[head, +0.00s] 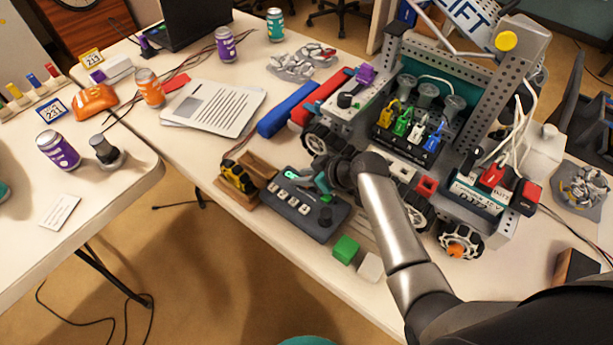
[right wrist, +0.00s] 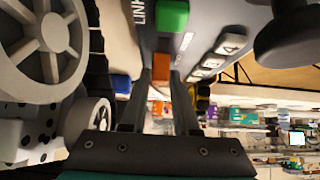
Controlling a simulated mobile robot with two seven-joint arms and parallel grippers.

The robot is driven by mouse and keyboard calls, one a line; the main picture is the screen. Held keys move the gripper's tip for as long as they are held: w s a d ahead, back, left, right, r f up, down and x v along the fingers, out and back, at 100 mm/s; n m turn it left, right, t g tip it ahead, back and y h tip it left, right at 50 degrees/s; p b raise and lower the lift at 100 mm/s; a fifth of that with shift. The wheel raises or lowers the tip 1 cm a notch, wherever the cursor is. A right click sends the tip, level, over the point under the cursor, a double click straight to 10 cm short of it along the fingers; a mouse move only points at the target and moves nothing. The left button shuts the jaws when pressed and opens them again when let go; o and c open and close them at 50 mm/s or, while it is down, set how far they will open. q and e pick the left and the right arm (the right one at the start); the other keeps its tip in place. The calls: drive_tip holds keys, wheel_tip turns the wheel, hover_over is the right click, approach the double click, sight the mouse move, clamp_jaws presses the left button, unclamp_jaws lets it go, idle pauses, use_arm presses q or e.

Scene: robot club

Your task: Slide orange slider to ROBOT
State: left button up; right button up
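In the right wrist view, the orange slider (right wrist: 161,72) sits between my right fingertips (right wrist: 161,80), filling the narrow gap. The green piece (right wrist: 172,15) is just beyond it. "LINK" is printed nearby; smaller lettering beside the slider is unreadable. In the head view the slider is hidden behind the gripper. My left gripper is not in view.
A wheeled robot (head: 430,110) stands right behind the box; its wheel (right wrist: 40,45) is close to my right gripper. A yellow-black item on a wooden stand (head: 238,180) is left of the box. Green (head: 345,249) and white (head: 370,266) blocks lie in front.

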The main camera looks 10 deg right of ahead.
drive_tip(key=o, duration=0.3)
drive_tip(key=p+v, duration=0.4)
drive_tip(key=v, duration=1.1)
drive_tip(key=shift+s+r, duration=0.1)
